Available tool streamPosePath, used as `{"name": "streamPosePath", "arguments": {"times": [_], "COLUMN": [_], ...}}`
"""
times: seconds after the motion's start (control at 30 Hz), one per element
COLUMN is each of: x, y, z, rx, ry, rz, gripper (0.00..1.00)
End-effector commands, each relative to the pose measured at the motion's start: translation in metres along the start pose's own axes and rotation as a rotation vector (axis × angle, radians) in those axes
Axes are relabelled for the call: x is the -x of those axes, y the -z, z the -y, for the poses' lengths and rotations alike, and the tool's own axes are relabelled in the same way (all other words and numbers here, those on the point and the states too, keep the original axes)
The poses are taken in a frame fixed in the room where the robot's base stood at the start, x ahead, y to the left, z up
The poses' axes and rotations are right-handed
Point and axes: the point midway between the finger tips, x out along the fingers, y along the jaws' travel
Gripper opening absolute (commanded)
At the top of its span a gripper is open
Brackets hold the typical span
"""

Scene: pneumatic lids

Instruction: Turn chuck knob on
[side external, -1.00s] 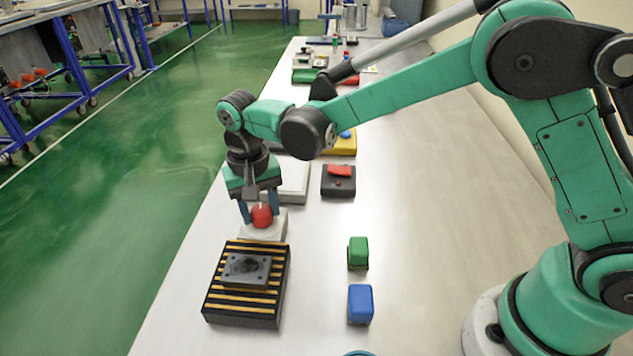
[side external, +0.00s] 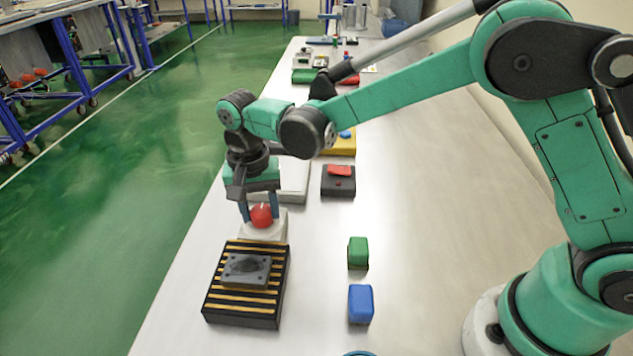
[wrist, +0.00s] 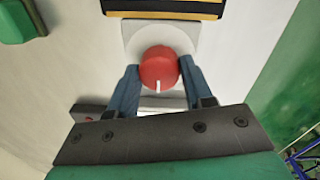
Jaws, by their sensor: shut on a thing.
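The chuck knob (side external: 261,216) is red and round and sits on a white base (side external: 264,232) behind the black and yellow striped block. It also shows in the wrist view (wrist: 159,68), with a white mark at its lower edge, pointing towards my gripper's body. My gripper (side external: 259,213) points down over the base. In the wrist view its two blue fingers (wrist: 158,78) stand on either side of the knob and are shut on it.
The striped black and yellow block (side external: 222,302) with a grey plate (side external: 246,270) on top stands in front of the knob. A green block (side external: 358,252) and a blue block (side external: 360,304) stand to the right. A dark box with a red top (side external: 339,171) is farther back. The table's right side is clear.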

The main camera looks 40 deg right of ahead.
Motion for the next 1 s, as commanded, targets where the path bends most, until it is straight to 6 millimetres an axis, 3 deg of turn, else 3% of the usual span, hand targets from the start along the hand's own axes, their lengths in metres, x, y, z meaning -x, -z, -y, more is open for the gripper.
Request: {"name": "streamPosePath", "arguments": {"times": [0.03,0.07,0.13,0.17,0.47,0.8,1.0], "x": [0.0,0.0,0.0,0.0,0.002,0.045,0.057], "y": [0.0,0.0,0.0,0.0,0.0,0.0,0.0], "z": [0.0,0.0,0.0,0.0,0.0,0.0,0.0], "rx": [-0.001,-0.001,0.0,0.0,0.0,0.0,0.0], "ry": [-0.001,-0.001,-0.001,-0.001,0.0,0.0,0.0], "rz": [0.002,0.002,0.001,0.001,0.0,0.0,0.0], "gripper": [0.0,0.54,0.74,0.77,0.77,0.77,0.77]}}
